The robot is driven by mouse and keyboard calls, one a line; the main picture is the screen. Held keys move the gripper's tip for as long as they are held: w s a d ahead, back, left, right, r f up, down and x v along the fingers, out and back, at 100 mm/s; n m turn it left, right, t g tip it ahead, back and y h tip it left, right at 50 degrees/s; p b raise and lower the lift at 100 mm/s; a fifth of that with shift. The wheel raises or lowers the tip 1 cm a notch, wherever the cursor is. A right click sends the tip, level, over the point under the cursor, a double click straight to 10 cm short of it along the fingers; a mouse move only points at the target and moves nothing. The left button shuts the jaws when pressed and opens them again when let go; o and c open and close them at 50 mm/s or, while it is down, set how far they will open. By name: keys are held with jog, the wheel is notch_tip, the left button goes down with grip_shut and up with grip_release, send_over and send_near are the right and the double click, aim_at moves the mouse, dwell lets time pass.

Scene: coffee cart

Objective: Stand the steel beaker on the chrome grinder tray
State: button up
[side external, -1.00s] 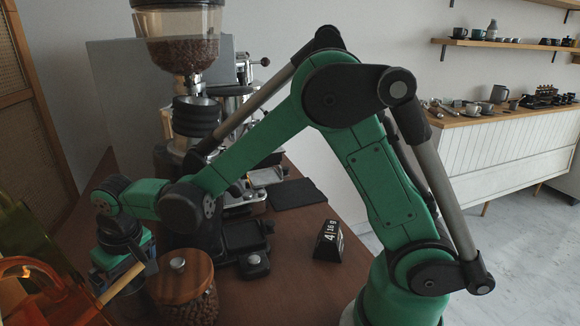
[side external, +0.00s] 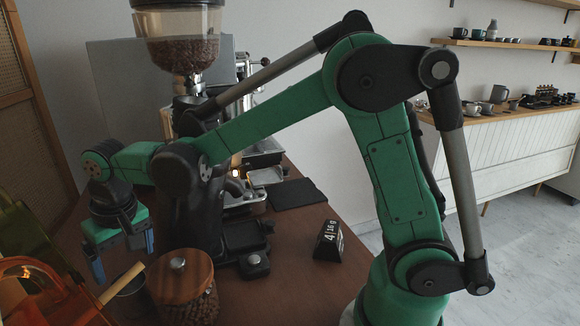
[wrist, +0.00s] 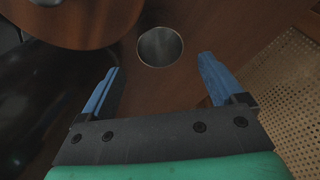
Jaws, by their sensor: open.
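The steel beaker (wrist: 160,46) stands on the brown table, seen from above in the wrist view, just beyond and between my fingertips. In the side view the beaker (side external: 131,303) is a dark grey cylinder at the lower left, partly behind a pale stick. My gripper (side external: 123,262) hangs above it with its blue fingers apart and empty; the gripper (wrist: 160,84) also shows open in the wrist view. The grinder tray (side external: 246,236) appears to be the dark tray at the grinder's foot; its chrome finish is not clear here.
A bean jar with a wooden lid (side external: 181,275) stands close to the right of the beaker. The grinder with its bean hopper (side external: 180,45) rises behind my arm. Translucent orange and green items fill the left foreground.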

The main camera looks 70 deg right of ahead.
aim_at(131, 291)
jog(key=f+m+g, duration=0.1)
jog(key=m, duration=0.2)
jog(key=w+f+m+g+y, duration=0.1)
jog(key=m, duration=0.2)
jog(key=w+f+m+g+y, duration=0.1)
jog(key=m, duration=0.2)
jog(key=shift+w+d+g, duration=0.1)
jog(key=shift+d+g, duration=0.3)
jog(key=shift+f+m, duration=0.25)
jog(key=shift+m, duration=0.05)
jog(key=shift+x, duration=2.6)
jog(key=shift+a, duration=0.1)
jog(key=c, duration=1.2)
jog(key=shift+r, duration=0.1)
jog(key=shift+r, duration=0.1)
